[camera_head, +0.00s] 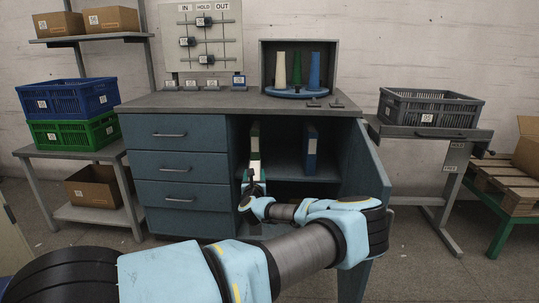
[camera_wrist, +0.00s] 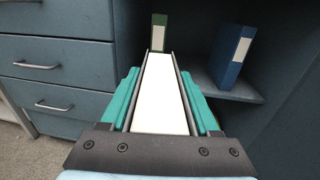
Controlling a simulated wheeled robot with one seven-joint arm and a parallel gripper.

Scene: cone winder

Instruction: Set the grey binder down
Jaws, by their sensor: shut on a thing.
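My gripper (camera_wrist: 161,80) is shut on the grey binder (camera_wrist: 161,105), its teal fingers on either side of the dark covers. The binder's white page edge faces the wrist camera, and its far end points into the open cabinet. In the head view my gripper (camera_head: 252,187) is at the cabinet's left opening, and the binder is mostly hidden by it. A green binder (camera_wrist: 159,32) stands upright just beyond the held binder's far end. A blue binder (camera_wrist: 232,58) stands upright on the shelf (camera_head: 288,173) to the right. I cannot tell whether the held binder touches the shelf.
The cabinet door (camera_head: 366,165) stands open on the right, beside my arm. Blue drawers (camera_head: 170,171) flank the opening on the left. Bare shelf shows between the green and blue binders. Three cones (camera_head: 297,70) stand in a box on the cabinet top.

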